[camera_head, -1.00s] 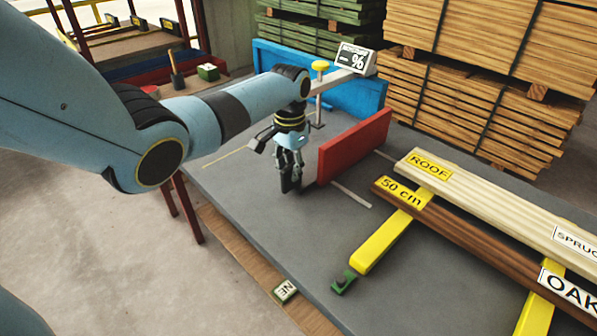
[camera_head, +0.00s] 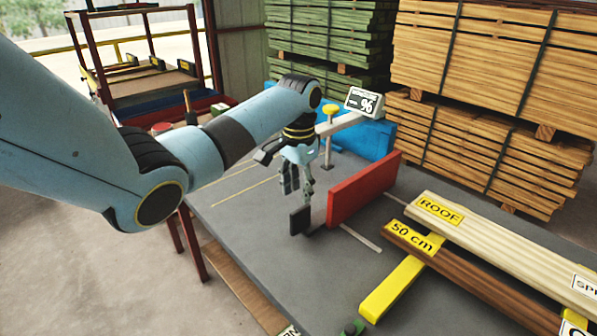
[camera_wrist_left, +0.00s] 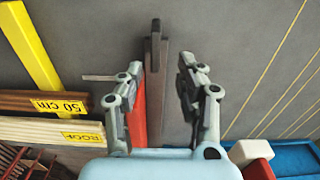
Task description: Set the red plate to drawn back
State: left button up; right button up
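The red plate (camera_head: 363,188) stands upright on edge on the grey table. A dark upright block (camera_head: 300,220) on a low dark bar lies at its near left end and seems joined to it. My left gripper (camera_head: 297,195) points down just above this block, and its fingers are apart. In the left wrist view the dark bar and block (camera_wrist_left: 156,50) show between the two open fingers, with clear room on both sides. The red plate (camera_wrist_left: 138,120) is partly hidden there by one finger. My right gripper is not in view.
A yellow-topped post (camera_head: 328,130) and a display sign reading "– %" (camera_head: 366,102) stand behind. The "ROOF" board (camera_head: 470,222) and "50 cm" board (camera_head: 460,270) lie on yellow bars (camera_head: 395,288) at right. The table's left part is bare.

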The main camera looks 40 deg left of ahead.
pick_arm(q)
notch_tip(320, 180, up, 5)
jog(key=shift+r, duration=0.2)
dwell(0.5)
